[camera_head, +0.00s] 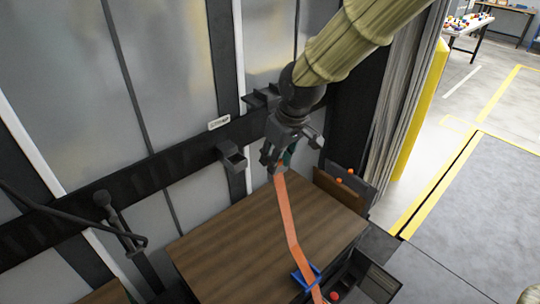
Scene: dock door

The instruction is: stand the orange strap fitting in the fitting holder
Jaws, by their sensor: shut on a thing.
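My gripper (274,160) is shut on the upper end of the orange strap, in the middle of the view, above the brown wooden top. The orange strap (287,220) hangs down from the fingers and runs to a blue guide (305,278) at the front of the wooden top. The strap fitting itself is mostly hidden between the fingers. A dark grey open bracket (232,157), which looks like the fitting holder, sticks out from the black door rail, left of my gripper and apart from it. A bit of teal shows behind the fingers.
The brown wooden top (235,245) is mostly bare. A wooden board with orange knobs (350,180) stands at its right back edge. An open dark box (365,278) is at the front right. A black lever (118,228) juts out at left.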

